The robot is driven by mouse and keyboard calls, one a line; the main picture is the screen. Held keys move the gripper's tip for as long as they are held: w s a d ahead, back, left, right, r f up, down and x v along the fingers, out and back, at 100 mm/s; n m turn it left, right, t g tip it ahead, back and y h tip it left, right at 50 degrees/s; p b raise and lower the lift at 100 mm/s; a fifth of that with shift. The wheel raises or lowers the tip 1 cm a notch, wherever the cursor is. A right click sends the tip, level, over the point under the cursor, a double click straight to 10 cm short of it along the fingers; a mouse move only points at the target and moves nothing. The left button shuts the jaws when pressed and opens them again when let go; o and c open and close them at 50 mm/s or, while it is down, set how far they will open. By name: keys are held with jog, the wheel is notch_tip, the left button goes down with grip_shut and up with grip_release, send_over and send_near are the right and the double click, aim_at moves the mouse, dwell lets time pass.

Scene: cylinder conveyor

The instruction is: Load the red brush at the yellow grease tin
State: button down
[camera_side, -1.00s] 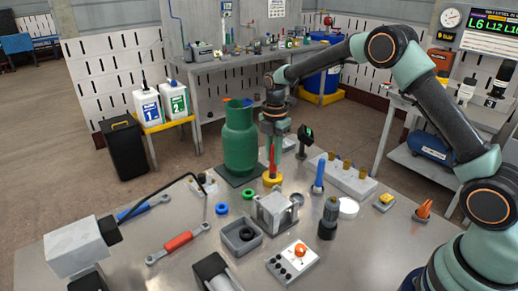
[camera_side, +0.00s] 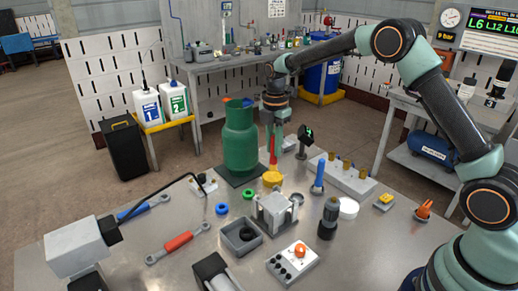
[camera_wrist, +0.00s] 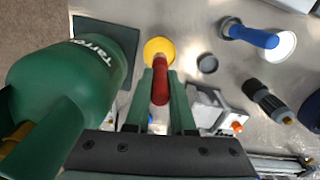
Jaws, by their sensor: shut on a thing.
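My gripper (camera_side: 272,134) points down and is shut on the red brush (camera_side: 272,152), holding it roughly upright. In the wrist view the green fingers (camera_wrist: 161,95) stand either side of the red handle (camera_wrist: 160,85). The yellow grease tin (camera_side: 272,180) stands on the table right under the brush, and it also shows in the wrist view (camera_wrist: 156,46) just beyond the handle. The brush's lower end overlaps the tin in both views; I cannot tell whether the tip is inside it or just above.
A tall green gas cylinder (camera_side: 240,140) stands close left of my gripper. A grey vise-like block (camera_side: 274,212) is in front of the tin. A blue-handled tool (camera_side: 319,176) and a black-green device (camera_side: 305,140) stand to the right. Green and blue rings lie front left.

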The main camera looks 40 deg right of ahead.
jog(key=shift+r, duration=2)
jog(key=shift+s+r+m, duration=0.2)
jog(key=shift+s+m, duration=0.05)
jog(key=shift+m, duration=0.05)
jog(key=s+r+m, duration=0.1)
jog(key=s+m, duration=0.8)
jog(key=s+a+r+m, duration=0.1)
jog(key=s+r+m, duration=0.1)
jog(key=s+m, duration=0.7)
jog(key=shift+s+a+r+m, duration=0.15)
jog(key=shift+a+r+m, duration=0.1)
jog(key=shift+m, duration=0.35)
